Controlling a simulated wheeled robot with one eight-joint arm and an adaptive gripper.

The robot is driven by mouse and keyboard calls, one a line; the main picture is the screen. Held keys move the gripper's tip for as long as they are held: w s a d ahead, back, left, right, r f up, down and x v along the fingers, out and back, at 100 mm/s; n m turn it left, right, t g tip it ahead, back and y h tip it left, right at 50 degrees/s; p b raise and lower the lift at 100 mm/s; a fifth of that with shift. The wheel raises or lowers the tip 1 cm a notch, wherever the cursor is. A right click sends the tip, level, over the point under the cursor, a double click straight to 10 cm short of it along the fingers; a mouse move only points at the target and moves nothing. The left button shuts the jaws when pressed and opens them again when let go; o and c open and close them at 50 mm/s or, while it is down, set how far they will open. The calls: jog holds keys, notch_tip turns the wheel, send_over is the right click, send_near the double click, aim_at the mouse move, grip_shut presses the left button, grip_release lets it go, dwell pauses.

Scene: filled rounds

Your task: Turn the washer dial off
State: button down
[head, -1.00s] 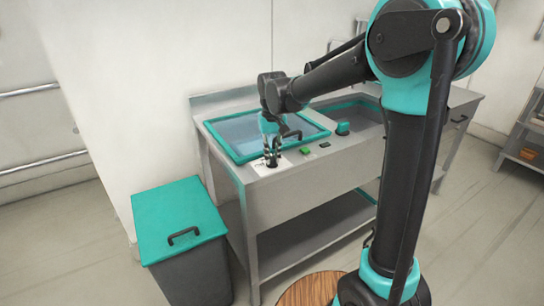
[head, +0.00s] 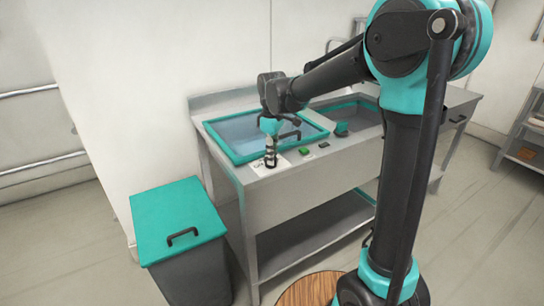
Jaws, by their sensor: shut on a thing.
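The washer is a grey metal unit (head: 300,208) with a teal-framed lid (head: 234,158) on its top left. A small white panel (head: 257,170) lies at the front left of its top. My gripper (head: 271,163) points down over this panel and is shut on the dial there. The dial is mostly hidden by my fingers, so its setting cannot be read. A green button (head: 304,151) and a dark switch (head: 323,145) sit to the right of the panel.
A dark bin with a teal lid (head: 180,220) stands on the floor left of the washer. A basin (head: 352,122) is at the unit's right. A shelf (head: 522,140) stands at the far right. Open floor lies in front.

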jog(key=shift+w+n, duration=0.1)
jog(key=shift+n, duration=2.2)
jog(key=c, duration=1.5)
grip_release()
notch_tip(320, 180, up, 12)
jog(key=s+d+f+m+t, duration=0.1)
jog(key=s+d+f+m, duration=0.5)
jog(key=d+f, duration=0.1)
jog(key=s+d+f+m+t, duration=0.1)
jog(key=s+d+f+m, duration=0.5)
jog(key=s+d+f, duration=0.1)
jog(key=s+d+f+m+t, duration=0.2)
jog(key=s+d+f+m, duration=0.4)
jog(key=d+f, duration=0.3)
jog(key=shift+s+d+f+m, duration=0.2)
jog(key=shift+f+m, duration=0.1)
jog(key=shift+m, duration=0.1)
